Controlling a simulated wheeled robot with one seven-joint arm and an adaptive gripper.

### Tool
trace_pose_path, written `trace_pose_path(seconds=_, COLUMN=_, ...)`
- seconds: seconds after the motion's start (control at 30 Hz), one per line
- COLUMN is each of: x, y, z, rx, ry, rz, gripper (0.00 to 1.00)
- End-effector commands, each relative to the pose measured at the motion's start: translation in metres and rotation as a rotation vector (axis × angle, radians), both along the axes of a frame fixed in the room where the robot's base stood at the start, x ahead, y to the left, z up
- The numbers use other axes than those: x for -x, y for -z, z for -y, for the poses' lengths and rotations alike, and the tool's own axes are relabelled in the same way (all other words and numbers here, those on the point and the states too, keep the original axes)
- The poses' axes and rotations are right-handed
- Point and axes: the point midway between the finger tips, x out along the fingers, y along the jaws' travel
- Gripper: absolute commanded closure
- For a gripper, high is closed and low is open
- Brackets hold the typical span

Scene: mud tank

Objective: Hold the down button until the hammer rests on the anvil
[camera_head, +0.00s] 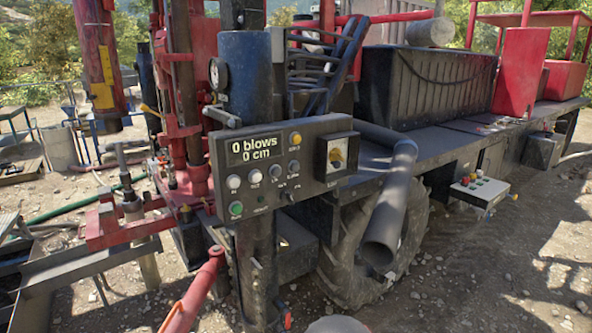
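The hammer (101,60) appears to be the red-orange cylinder at the upper left, with a dark lower end. The anvil (131,206) appears to be the grey metal piece below it on a rod; a clear gap separates them. A dark control panel (330,141) stands at the centre. Its display (255,150) reads "0 blows" and "0 cm". Below the display are white buttons (255,177), grey knobs and a green button (236,208); an orange button (295,138) is at the upper right. The labels are too small to tell which is the down button.
A dark pipe (389,205) juts forward right of the panel, before a large tyre (408,225). A red bar (195,292) rises at the lower left. A pale box with coloured buttons (480,190) hangs at the right. Gravel ground at the lower right is open.

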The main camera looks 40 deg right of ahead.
Motion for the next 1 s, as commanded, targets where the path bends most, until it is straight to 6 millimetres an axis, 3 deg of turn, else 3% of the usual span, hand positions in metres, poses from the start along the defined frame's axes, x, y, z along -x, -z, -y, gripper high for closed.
trace_pose_path(seconds=0.4, x=0.0, y=0.0, z=0.0, rx=0.0, ry=0.0, rz=0.0, gripper=1.0)
trace_pose_path(seconds=1.0, x=0.0, y=0.0, z=0.0, rx=0.0, ry=0.0, rz=0.0, gripper=1.0)
